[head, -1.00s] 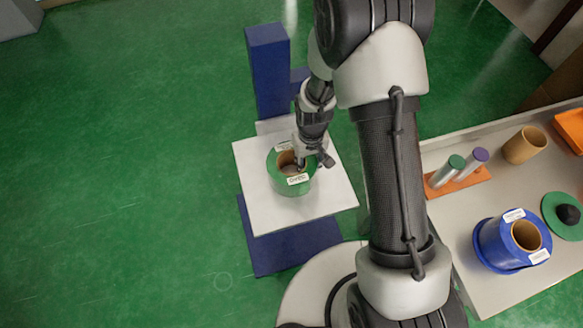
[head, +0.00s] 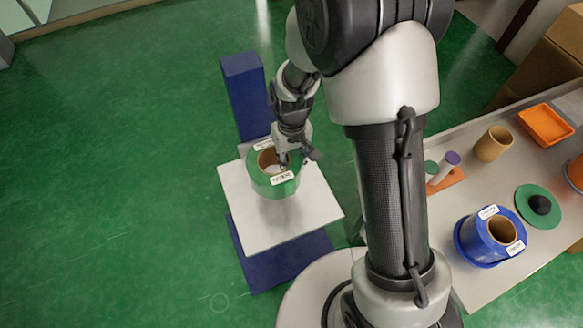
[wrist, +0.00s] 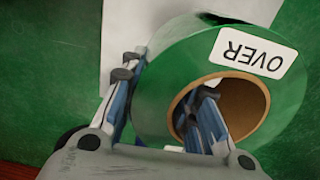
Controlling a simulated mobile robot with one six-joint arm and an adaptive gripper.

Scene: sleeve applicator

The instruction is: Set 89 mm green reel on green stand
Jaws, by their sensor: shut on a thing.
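The green reel (head: 262,186), with a brown core and white labels, is over the white top of the blue lifting stand in the head view. It appears raised a little above that top. My gripper (head: 285,158) is shut on the reel's wall. In the wrist view one finger is inside the core and the other is outside the green reel (wrist: 165,50); a label there reads OVER, upside down. The green stand (head: 528,211), a flat green disc with a black hub, is bare on the right-hand table.
The white top (head: 315,205) sits on a blue column and base (head: 285,262). On the grey table (head: 475,285) are a blue reel (head: 480,238) on a blue disc, a tan core (head: 486,148), an orange peg rack (head: 450,180) and an orange tray (head: 540,125). Open floor lies left.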

